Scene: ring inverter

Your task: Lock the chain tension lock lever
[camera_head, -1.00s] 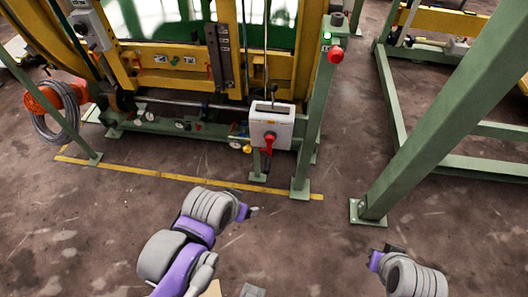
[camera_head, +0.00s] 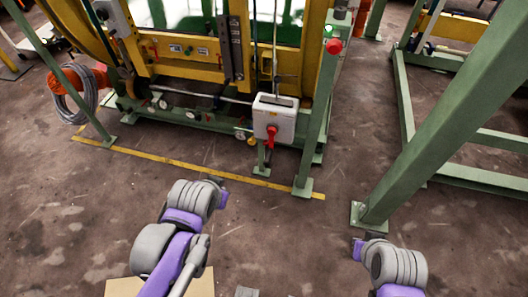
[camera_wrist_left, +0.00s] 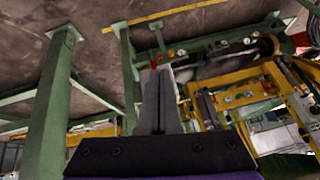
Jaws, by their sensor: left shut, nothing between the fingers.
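A red lever (camera_head: 271,136) sits on the front of a light grey box (camera_head: 275,118) on the green and yellow machine frame. It hangs down in the head view; I cannot tell whether it is the chain tension lock lever. My left gripper (camera_head: 222,197) is in front of the machine, below and left of the box in the picture, apart from it. Its fingers are shut and empty in the left wrist view (camera_wrist_left: 158,98), hiding part of the machine behind. My right gripper (camera_head: 357,246) is low at the right, touching nothing I can see; its fingers are unclear.
A green post with a red emergency button (camera_head: 334,46) stands right of the box. A slanted green beam (camera_head: 450,120) stands at the right on a foot plate. A yellow floor line (camera_head: 190,166) runs before the machine. The floor between my arms and the machine looks clear.

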